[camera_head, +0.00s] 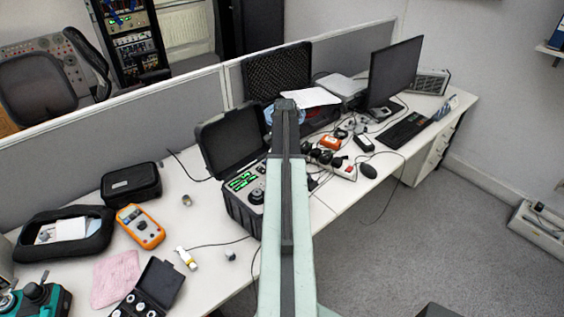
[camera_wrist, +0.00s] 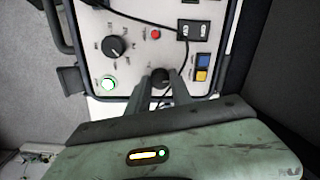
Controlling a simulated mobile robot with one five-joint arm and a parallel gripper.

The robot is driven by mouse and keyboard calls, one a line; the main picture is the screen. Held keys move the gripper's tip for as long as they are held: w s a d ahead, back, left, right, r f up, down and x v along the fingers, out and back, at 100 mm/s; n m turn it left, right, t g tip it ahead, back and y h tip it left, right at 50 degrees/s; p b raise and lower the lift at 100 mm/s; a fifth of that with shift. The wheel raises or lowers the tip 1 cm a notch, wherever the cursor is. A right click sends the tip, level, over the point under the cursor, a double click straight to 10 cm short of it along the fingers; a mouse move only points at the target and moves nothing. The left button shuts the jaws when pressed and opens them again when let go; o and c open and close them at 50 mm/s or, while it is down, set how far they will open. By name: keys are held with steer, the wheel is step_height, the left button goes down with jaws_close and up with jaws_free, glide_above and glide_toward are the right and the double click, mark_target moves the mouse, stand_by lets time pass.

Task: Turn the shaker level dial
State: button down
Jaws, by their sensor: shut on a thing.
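In the wrist view, a pale control panel (camera_wrist: 128,20) fills the upper middle. My gripper (camera_wrist: 161,82) reaches its lower part, with its two grey fingers shut on a small black knob (camera_wrist: 160,74), which they partly cover. Another round black dial (camera_wrist: 113,46) with markings around it sits further up and left, apart from the fingers. No label is readable, so I cannot tell which one is the shaker level dial. In the head view my arm hides my gripper and whatever it holds.
The panel also has a lit button (camera_wrist: 107,83), a red button (camera_wrist: 154,33), and blue and yellow buttons (camera_wrist: 202,67). On the desk, an open black case (camera_head: 222,143) with green displays stands left of my arm. A monitor (camera_head: 394,70) stands to the right.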

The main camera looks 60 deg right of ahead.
steer(key=n, duration=0.3)
steer(key=shift+n, duration=0.4)
steer(key=n, duration=0.3)
steer(key=shift+w+n, duration=0.1)
steer(key=shift+n, duration=0.3)
steer(key=n, duration=0.7)
steer(key=shift+d+y, duration=0.1)
steer(key=shift+y, duration=0.2)
steer(key=n, duration=0.5)
steer(key=shift+w+n+g, duration=0.1)
steer(key=shift+n+g, duration=0.2)
steer(key=n, duration=0.5)
steer(key=shift+n, duration=0.4)
steer(key=c, duration=1.1)
jaws_free()
steer(key=shift+c, duration=0.2)
